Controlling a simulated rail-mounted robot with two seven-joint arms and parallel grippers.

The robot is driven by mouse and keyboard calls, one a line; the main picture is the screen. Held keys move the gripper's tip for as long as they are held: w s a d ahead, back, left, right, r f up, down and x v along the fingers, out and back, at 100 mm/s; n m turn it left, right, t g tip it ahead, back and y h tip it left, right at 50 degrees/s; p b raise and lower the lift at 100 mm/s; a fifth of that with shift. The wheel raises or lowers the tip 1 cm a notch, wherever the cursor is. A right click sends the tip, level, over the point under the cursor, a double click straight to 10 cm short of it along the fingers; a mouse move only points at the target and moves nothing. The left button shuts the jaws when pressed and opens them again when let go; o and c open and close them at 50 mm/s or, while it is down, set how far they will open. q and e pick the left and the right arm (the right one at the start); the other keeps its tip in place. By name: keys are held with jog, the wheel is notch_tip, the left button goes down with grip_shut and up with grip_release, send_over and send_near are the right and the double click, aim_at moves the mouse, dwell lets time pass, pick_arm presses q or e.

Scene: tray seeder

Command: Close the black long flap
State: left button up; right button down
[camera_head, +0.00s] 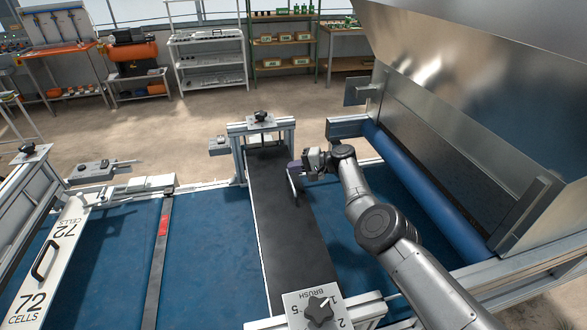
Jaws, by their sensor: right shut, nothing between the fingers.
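A long black flap (275,225) runs from the far crossbar to the near brush plate, above the blue belt. I cannot tell from this view how far it is open or shut. My right gripper (294,180) is at the flap's right side, in its far half. My left gripper is not in view.
A metal hopper (490,60) and blue roller (425,195) stand to the right. A brush plate with a knob (318,309) is at the near end. A white "72 cells" plate (60,240) lies left. The blue belt (215,250) beside the flap is clear.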

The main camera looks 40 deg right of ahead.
jog(key=shift+d+f, duration=0.1)
jog(key=shift+f, duration=0.1)
jog(key=shift+r+p, duration=0.45)
jog(key=shift+r, duration=0.05)
jog(key=r+p+v, duration=0.2)
jog(key=p+v, duration=0.3)
jog(key=v, duration=0.6)
jog(key=shift+p, duration=0.35)
jog(key=shift+w+r, duration=0.1)
